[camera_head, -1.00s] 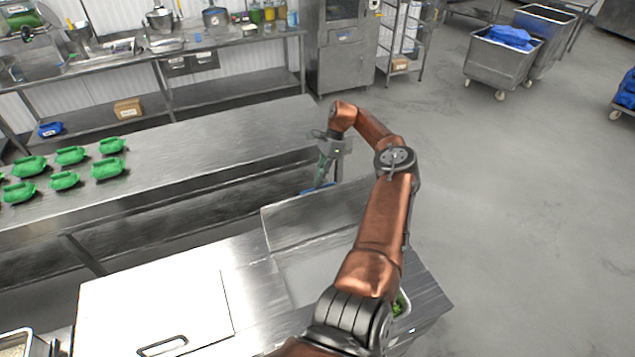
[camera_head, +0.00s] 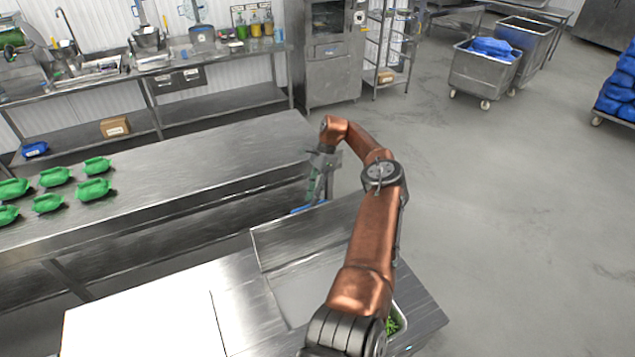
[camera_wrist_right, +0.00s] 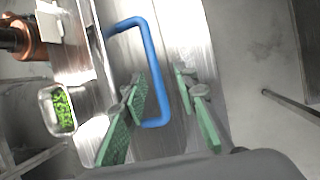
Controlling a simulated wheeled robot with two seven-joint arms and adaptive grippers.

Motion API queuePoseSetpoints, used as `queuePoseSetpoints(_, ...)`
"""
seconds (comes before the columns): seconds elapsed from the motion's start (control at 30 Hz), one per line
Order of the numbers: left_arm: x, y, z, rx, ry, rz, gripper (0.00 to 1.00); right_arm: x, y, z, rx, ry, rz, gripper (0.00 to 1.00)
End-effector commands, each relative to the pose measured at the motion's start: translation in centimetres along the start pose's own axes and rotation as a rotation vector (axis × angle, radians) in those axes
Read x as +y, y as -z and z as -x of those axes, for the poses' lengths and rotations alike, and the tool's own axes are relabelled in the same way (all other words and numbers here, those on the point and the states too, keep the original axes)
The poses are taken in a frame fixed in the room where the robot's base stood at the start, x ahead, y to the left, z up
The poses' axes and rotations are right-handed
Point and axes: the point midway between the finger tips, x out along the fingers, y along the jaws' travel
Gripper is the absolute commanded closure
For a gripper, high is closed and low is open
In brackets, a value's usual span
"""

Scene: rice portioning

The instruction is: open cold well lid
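A steel lid (camera_head: 305,238) stands raised at the far edge of a pale recessed well (camera_head: 308,292) in the near counter. Its blue handle (camera_head: 301,209) shows just beyond the lid's top edge. In the right wrist view the blue U-shaped handle (camera_wrist_right: 152,60) sits on the steel panel. My right gripper (camera_head: 313,190) is at the far side of the raised lid. In the wrist view its green-padded fingers (camera_wrist_right: 165,112) are apart, with the handle's lower part between them; contact cannot be told. My left gripper is not in view.
A flat, pale closed cover (camera_head: 140,322) lies left of the well. A pan of green food (camera_head: 394,322) is at the counter's right, partly behind my arm. A long steel table (camera_head: 190,165) with several green packs stands beyond. The floor at right is open.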

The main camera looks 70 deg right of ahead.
Motion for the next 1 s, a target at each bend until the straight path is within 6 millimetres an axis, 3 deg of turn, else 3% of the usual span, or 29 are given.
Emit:
queuePoseSetpoints(0.27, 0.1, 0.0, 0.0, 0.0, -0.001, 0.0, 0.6, 0.1, 0.0, 6.7, -0.002, 0.006, 0.0, 0.73)
queuePoseSetpoints(0.6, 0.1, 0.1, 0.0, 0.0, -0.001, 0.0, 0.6, 0.2, 0.1, 8.9, 0.0, 0.002, 0.0, 0.73)
queuePoseSetpoints(1.0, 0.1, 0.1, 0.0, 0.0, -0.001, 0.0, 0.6, 0.3, 0.2, 9.1, 0.0, 0.0, 0.0, 0.73)
